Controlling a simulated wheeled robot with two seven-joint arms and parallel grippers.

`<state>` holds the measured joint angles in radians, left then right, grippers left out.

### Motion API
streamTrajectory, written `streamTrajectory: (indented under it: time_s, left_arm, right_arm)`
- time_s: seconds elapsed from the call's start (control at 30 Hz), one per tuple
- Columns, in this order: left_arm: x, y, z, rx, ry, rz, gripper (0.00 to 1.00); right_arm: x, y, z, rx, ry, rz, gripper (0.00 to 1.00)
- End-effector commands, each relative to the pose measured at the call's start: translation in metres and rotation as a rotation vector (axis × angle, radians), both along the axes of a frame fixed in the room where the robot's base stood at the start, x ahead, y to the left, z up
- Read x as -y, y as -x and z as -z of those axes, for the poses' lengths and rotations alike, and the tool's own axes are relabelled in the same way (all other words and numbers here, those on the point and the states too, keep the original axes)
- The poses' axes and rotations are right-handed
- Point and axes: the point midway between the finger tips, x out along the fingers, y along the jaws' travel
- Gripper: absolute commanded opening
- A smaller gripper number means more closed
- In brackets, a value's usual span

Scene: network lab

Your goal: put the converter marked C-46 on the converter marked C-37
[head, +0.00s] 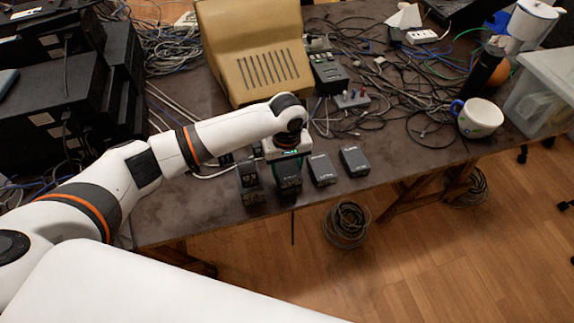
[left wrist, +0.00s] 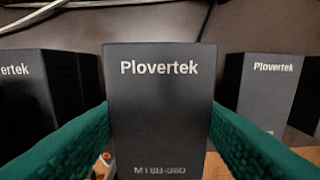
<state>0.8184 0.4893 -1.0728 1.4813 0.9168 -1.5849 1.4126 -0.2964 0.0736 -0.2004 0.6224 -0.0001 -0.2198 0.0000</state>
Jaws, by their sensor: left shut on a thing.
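My left gripper (head: 287,178) points down at the table's front edge, shut on a dark box-shaped converter (head: 288,187). In the left wrist view the held converter (left wrist: 160,105) sits between the teal fingers, its face reading "Plovertek" and "MT8B-360". Another dark converter (head: 250,178) stands just left of it, and two more, a nearer one (head: 322,170) and a farther one (head: 354,161), stand to its right. In the left wrist view, similar converters flank it at left (left wrist: 45,90) and right (left wrist: 268,90). No C-46 or C-37 marking is readable. My right gripper is not in view.
A beige monitor (head: 255,50) stands behind the gripper on the dark table (head: 190,215). Tangled cables (head: 395,80), a white mug (head: 478,118) and a clear bin (head: 540,95) lie to the right. Black equipment (head: 60,90) is stacked at the left.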

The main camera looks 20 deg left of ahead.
Motion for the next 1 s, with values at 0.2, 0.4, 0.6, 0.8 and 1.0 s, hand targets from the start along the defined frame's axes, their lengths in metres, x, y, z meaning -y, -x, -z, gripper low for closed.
streamTrajectory:
  time_s: [0.2,0.4,0.6,0.8,1.0]
  left_arm:
    - [0.000,0.000,0.004,0.002,0.001,0.001,0.24]
    - [0.000,0.000,0.007,0.001,0.001,0.000,0.59]
    - [0.000,0.000,0.006,0.001,0.001,0.000,0.76]
    - [0.000,0.000,0.005,0.001,0.000,0.000,0.76]
    - [0.001,-0.001,-0.017,0.004,0.002,0.001,0.76]
  right_arm:
    - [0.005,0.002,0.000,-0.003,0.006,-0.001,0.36]
    - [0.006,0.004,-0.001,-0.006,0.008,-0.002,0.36]
    - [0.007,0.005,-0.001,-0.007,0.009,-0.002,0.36]
    - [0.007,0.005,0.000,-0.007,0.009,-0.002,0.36]
    - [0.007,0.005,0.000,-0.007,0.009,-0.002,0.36]
